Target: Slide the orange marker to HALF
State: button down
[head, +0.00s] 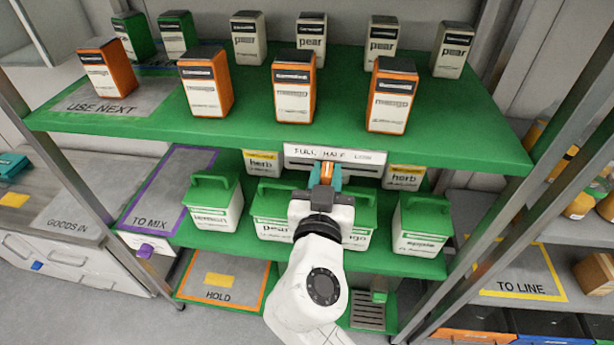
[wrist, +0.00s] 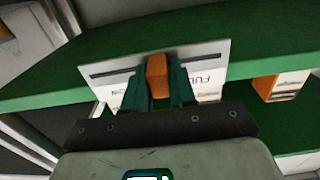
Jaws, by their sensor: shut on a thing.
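A white label strip (head: 355,166) hangs on the front edge of the upper green shelf, printed FULL, HALF and LOW from left to right, with a dark slot below the words. The orange marker (head: 327,172) sits at the slot, below HALF and slightly to its left. My gripper (head: 325,180) is shut on it, with a teal finger on each side. In the wrist view the strip (wrist: 212,57) appears upside down. The orange marker (wrist: 158,74) is near the middle of the slot between my gripper's fingers (wrist: 159,84), and HALF is hidden there.
Orange mango boxes (head: 294,90) and white pear boxes (head: 381,42) stand on the green shelf above. Green-lidded tubs (head: 423,222) and herb boxes (head: 405,178) stand on the shelf below, close around my arm. The space directly before the strip is open.

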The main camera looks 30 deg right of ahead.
jog(key=shift+s+d, duration=0.25)
jog(key=shift+d, duration=0.15)
jog(key=c, duration=1)
grip_release()
jog(key=b+v, duration=0.3)
jog(key=v, duration=0.8)
